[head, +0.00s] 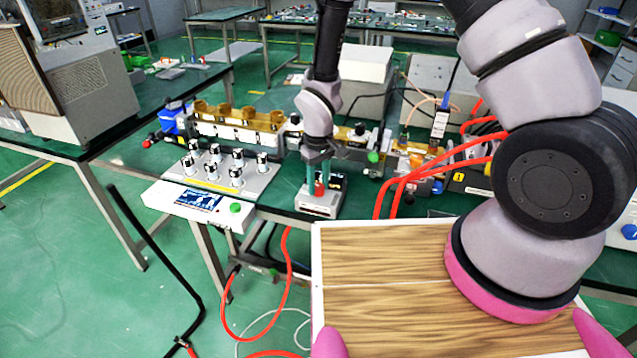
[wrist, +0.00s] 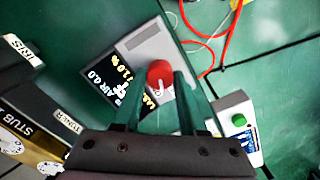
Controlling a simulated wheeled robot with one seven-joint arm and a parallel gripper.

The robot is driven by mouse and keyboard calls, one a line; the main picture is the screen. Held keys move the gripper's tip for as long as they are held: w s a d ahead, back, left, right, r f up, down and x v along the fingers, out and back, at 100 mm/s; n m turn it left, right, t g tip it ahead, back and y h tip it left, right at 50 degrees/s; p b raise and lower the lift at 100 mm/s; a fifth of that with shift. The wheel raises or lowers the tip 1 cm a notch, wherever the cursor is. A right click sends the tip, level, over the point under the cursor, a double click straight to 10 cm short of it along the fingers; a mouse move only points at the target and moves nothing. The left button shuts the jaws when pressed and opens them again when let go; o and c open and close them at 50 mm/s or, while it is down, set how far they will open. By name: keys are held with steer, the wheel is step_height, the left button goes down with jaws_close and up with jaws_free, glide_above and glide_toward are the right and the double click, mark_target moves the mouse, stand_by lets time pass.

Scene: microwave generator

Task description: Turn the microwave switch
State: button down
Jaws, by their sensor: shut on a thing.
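The red knob (head: 320,190) sits on a small grey-white box (head: 318,208) with a dark display near the middle of the head view. In the wrist view the red knob (wrist: 160,72) shows between the green fingers, beside the lit display (wrist: 112,82) with white and yellow text. My gripper (head: 318,178) points down from above. In the wrist view my gripper (wrist: 160,80) is shut on the red knob, with a finger on either side. The knob's lower part is partly hidden by the fingers.
A white panel with a green button (head: 235,208) and several black-and-silver knobs (head: 214,163) stand just left of the box. A brass and white waveguide assembly (head: 235,125) lies behind. Red hoses (head: 400,185) run to the right. A grey box (head: 362,75) stands farther back.

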mark_target(319, 186)
steer(key=shift+n, duration=2.1)
steer(key=shift+c, duration=2.3)
jaws_free()
step_height(319, 186, up, 11)
